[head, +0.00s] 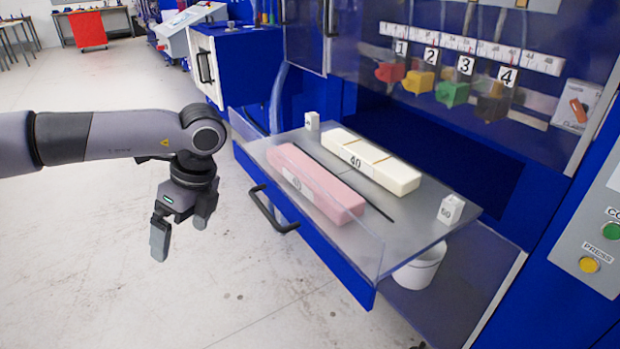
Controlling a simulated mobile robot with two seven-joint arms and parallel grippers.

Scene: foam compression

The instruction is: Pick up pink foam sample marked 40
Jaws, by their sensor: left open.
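The pink foam sample (322,187) is a long block lying in the open drawer (400,239), along its front side. A white label reading 40 shows on its side, partly blurred behind the drawer's clear front panel. My left gripper (181,238) hangs open and empty over the floor, left of the drawer and apart from the foam, with its fingers pointing down. My right gripper is not in view.
A cream foam block (375,163) marked 40 lies behind the pink one, past a dark divider strip (345,182). Small white marker blocks stand at the drawer's ends, one reading 60 (451,209). The drawer handle (270,213) sticks out in front. Floor at left is clear.

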